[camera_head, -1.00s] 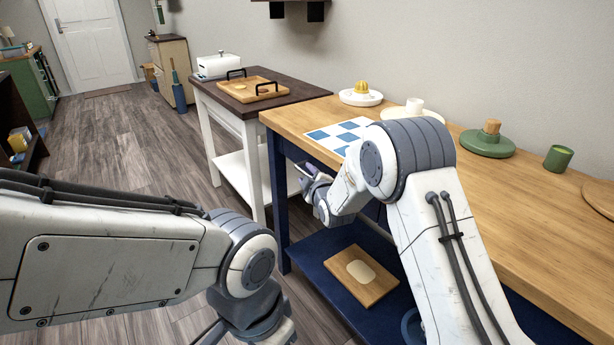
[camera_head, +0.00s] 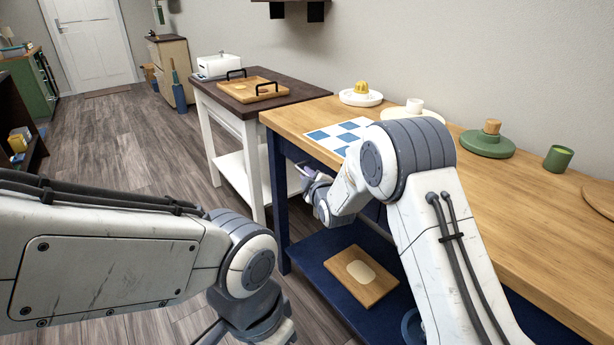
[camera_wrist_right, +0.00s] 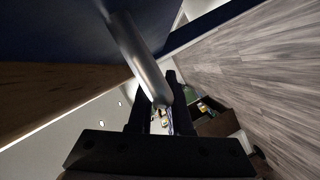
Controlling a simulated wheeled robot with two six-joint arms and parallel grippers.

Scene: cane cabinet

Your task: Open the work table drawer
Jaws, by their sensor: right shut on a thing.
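The work table (camera_head: 480,220) has a wooden top, dark blue legs and a low blue shelf. Its drawer front shows as a dark blue face in the right wrist view (camera_wrist_right: 60,35), with a grey metal bar handle (camera_wrist_right: 143,62) standing on it. My right gripper (camera_head: 306,172) is at the table's front, just below the top edge. It is shut on the handle, whose end lies between its fingers in the right wrist view (camera_wrist_right: 160,112). My right arm hides most of the drawer in the head view. My left arm is at lower left, its gripper outside the picture.
A board (camera_head: 360,277) lies on the lower shelf. A white side table (camera_head: 243,120) stands beyond. Floor at left is clear.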

